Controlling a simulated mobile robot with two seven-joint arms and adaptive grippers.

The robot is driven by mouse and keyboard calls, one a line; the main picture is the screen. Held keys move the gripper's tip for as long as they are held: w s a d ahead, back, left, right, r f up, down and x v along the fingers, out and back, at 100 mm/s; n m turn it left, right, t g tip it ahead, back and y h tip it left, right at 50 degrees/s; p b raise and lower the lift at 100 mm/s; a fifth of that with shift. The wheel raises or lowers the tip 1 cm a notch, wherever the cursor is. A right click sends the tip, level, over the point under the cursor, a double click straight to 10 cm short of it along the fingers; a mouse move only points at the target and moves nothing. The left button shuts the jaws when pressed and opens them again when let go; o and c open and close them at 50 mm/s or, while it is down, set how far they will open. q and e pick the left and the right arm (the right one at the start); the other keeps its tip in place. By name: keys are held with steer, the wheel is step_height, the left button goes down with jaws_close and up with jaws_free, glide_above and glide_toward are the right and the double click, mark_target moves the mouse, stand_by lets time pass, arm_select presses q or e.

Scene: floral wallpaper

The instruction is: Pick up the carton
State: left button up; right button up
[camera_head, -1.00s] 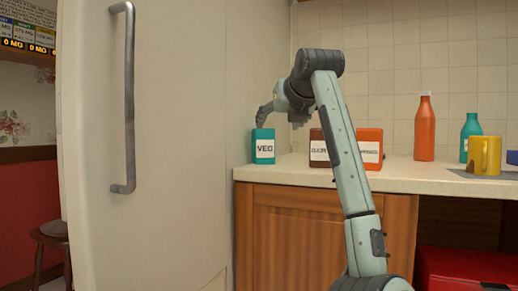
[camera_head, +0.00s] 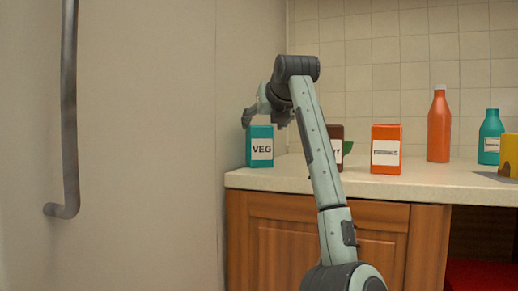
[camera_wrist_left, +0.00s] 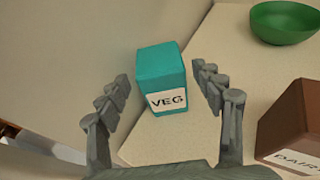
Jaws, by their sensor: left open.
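A teal carton labelled VEG (camera_head: 260,147) stands upright on the left end of the counter; it also shows in the left wrist view (camera_wrist_left: 162,78). My left gripper (camera_head: 250,120) is at the top of this carton in the head view. In the left wrist view, its open fingers (camera_wrist_left: 160,76) lie on either side of the carton, with gaps visible. A brown carton (camera_head: 337,143), partly hidden by my left arm, reads DAIRY in the wrist view (camera_wrist_left: 295,125). An orange carton (camera_head: 386,149) stands to its right. My right gripper is not in view.
A green bowl (camera_wrist_left: 284,20) sits behind the cartons. An orange bottle (camera_head: 439,125), a teal bottle (camera_head: 490,137) and a yellow mug (camera_head: 510,155) stand farther right. A large pale door with a metal handle (camera_head: 68,110) rises left of the counter (camera_head: 430,183).

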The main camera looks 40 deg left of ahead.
mark_target(260, 128)
arm_select(q)
steer(key=x, duration=0.4)
steer(key=shift+a+f, duration=0.1)
steer(key=shift+a, duration=0.05)
steer(key=shift+c, duration=0.6)
steer(key=c, duration=1.1)
